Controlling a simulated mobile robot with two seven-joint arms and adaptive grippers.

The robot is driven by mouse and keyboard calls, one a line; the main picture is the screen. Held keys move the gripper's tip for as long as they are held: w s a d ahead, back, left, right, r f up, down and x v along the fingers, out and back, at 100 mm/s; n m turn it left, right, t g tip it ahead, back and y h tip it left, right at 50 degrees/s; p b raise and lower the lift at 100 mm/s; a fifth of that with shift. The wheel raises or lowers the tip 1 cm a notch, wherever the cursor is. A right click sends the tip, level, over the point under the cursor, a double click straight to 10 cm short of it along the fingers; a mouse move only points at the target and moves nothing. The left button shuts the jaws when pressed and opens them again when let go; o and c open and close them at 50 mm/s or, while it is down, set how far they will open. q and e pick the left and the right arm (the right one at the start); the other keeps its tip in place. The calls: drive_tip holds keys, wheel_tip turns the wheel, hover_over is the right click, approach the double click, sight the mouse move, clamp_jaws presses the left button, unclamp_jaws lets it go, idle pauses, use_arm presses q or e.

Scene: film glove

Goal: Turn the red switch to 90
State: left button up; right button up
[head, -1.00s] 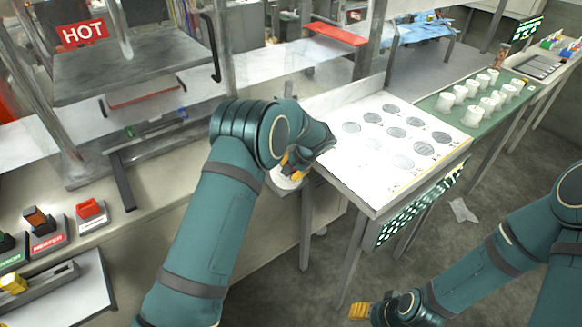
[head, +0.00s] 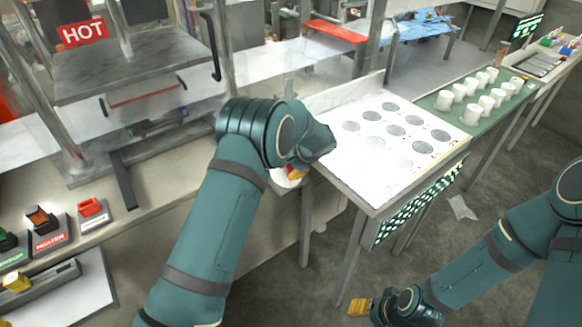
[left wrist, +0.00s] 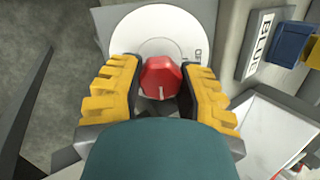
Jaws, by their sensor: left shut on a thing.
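The red switch (left wrist: 160,77) is a faceted red knob on a round white dial (left wrist: 160,35), seen in the left wrist view.
A white board with grey circles (head: 375,155) stands right of my left gripper. White cups (head: 472,115) stand on a green surface beyond it. Another small red switch (head: 91,207) and a heater switch (head: 42,225) sit at left. A "HOT" sign (head: 83,33) hangs above.

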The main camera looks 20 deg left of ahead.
use_arm(q)
drive_tip(key=o, duration=1.2)
drive_tip(key=v, duration=1.2)
